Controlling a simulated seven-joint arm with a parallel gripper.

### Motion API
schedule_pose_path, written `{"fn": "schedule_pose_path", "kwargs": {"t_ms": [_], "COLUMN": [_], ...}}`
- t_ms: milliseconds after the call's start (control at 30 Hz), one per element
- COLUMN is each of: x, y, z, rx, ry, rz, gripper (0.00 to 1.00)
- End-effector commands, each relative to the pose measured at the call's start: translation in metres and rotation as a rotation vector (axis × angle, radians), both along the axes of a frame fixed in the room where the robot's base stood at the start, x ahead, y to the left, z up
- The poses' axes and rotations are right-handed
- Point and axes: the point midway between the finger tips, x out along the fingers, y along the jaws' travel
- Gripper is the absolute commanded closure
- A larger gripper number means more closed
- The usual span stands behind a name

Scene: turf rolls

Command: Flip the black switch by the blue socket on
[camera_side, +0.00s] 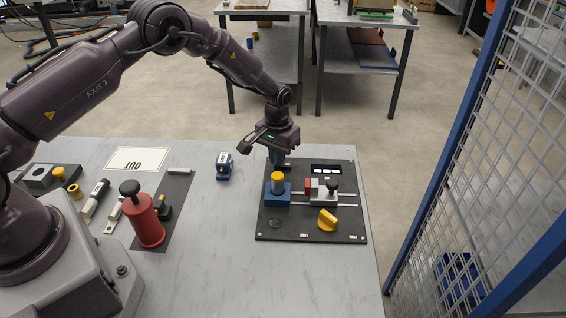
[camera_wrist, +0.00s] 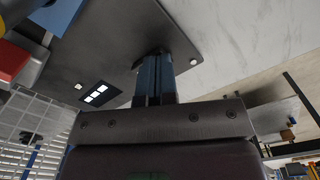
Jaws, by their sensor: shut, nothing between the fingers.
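A dark panel (camera_side: 310,236) lies on the table and also fills the upper left of the wrist view (camera_wrist: 110,40). On it stands a blue socket (camera_side: 271,198) holding a yellow cylinder (camera_side: 277,178); the socket's blue edge shows in the wrist view (camera_wrist: 60,14). My gripper (camera_side: 277,163) is shut and empty, its blue fingers pointing down at the panel's back left, behind the socket. In the wrist view its fingertips (camera_wrist: 153,58) meet a small dark shape, perhaps the black switch. The fingers hide most of it, so I cannot tell its position or whether they touch.
The panel also carries a yellow knob (camera_side: 327,220), a red-and-grey slide (camera_side: 318,187) with a black knob, and a white-windowed display (camera_side: 327,169). A small blue device (camera_side: 223,167) and a red cylinder (camera_side: 148,222) stand left. A blue-framed mesh fence (camera_side: 480,150) is right.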

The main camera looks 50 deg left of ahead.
Motion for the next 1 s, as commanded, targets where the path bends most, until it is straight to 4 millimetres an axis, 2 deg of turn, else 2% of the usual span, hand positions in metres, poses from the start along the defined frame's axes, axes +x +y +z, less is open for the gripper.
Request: {"fn": "schedule_pose_path", "kwargs": {"t_ms": [700,1000], "x": [0.000,0.000], "y": [0.000,0.000], "z": [0.059,0.067], "rx": [0.001,0.000], "ry": [-0.002,0.000], "rz": [0.000,0.000], "gripper": [1.00,1.00]}}
